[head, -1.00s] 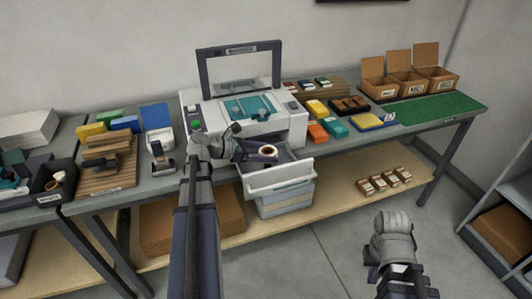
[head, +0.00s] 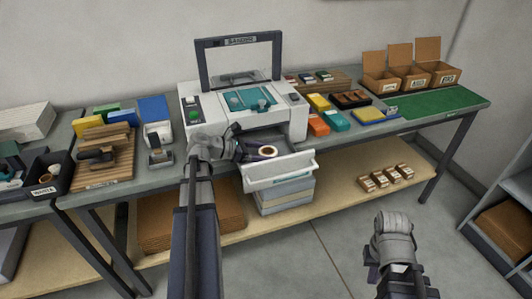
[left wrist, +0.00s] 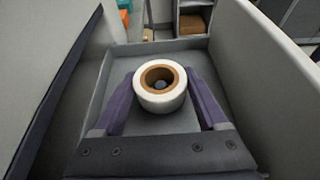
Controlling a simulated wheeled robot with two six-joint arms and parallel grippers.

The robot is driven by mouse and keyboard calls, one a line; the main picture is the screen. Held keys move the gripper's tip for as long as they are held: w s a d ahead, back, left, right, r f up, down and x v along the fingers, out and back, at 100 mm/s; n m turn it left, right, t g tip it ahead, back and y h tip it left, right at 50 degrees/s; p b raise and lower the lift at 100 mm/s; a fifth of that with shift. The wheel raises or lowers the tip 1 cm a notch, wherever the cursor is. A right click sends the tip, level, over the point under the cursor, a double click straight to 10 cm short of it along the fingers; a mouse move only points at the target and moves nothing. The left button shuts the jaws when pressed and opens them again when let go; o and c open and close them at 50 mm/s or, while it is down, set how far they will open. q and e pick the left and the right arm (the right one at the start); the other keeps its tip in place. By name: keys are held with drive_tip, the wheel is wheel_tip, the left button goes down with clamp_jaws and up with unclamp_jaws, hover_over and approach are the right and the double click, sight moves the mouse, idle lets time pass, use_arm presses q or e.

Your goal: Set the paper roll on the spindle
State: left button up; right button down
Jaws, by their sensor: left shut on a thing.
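The white paper roll (left wrist: 162,88) with a brown core is between the two fingers of my left gripper (left wrist: 163,95), which is shut on it. In the head view the roll (head: 266,151) and left gripper (head: 258,153) are inside the pulled-out drawer (head: 281,177) of the white printer (head: 205,105). The roll's core faces up, and a small grey tip, perhaps the spindle, shows inside it. The rest of the spindle is hidden, and I cannot tell how deep the roll sits. My right gripper (head: 371,262) hangs in front of the table, away from everything; its fingers are unclear.
The drawer's walls stand close around my left gripper. The printer's lid (head: 240,58) is raised. Colored boxes (head: 318,125) stand right of the printer, and a wooden rack (head: 103,160) is at left. Small packs (head: 386,178) lie on the lower shelf. The floor before the table is clear.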

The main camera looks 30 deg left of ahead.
use_arm(q)
drive_tip(key=shift+f+b, duration=0.35)
drive_tip(key=shift+f, duration=0.05)
idle(0.6)
drive_tip(key=shift+r, duration=0.3)
drive_tip(key=shift+r+p, duration=0.5)
drive_tip(key=shift+p, duration=0.25)
drive_tip(key=shift+r, duration=0.1)
drive_tip(key=shift+f+b, duration=0.75)
drive_tip(key=shift+f, duration=0.1)
idle(0.4)
drive_tip(key=shift+r, duration=0.25)
drive_tip(key=shift+r+p, duration=0.55)
drive_tip(key=shift+p, duration=0.3)
drive_tip(key=shift+f+b, duration=0.8)
drive_tip(key=shift+b, duration=0.05)
idle(0.5)
